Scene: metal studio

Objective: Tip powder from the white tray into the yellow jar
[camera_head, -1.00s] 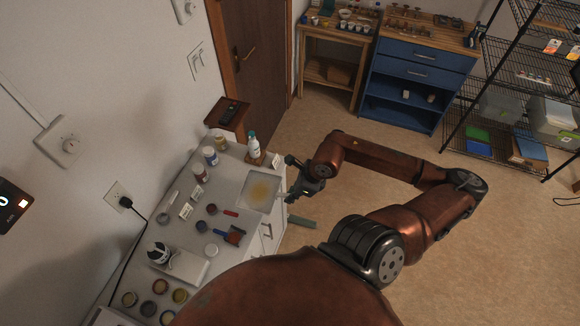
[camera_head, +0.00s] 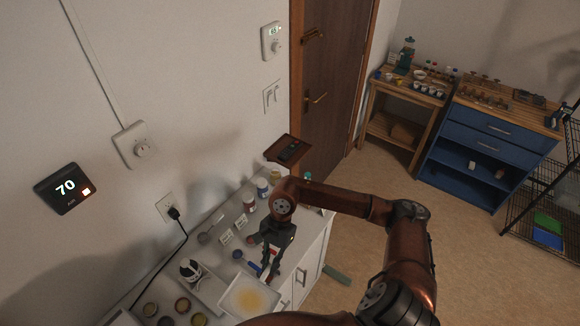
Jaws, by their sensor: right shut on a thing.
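The white tray (camera_head: 231,305) holds a patch of yellow powder (camera_head: 249,301) and shows at the bottom of the head view, near the counter's front. My right gripper (camera_head: 270,277) is at the tray's far right side, pointing down, and is shut on its edge; the exact contact is hard to see. A jar with a yellowish label (camera_head: 275,176) stands at the back of the counter, partly hidden by my right arm. Several small open pots are at lower left, one yellowish (camera_head: 182,305); I cannot tell which is the yellow jar. My left gripper is not in view.
A blue-labelled jar (camera_head: 262,187) and a red jar (camera_head: 249,202) stand along the wall side. A black-and-white device (camera_head: 190,269) stands left of the tray. Blue and red tools lie by my gripper.

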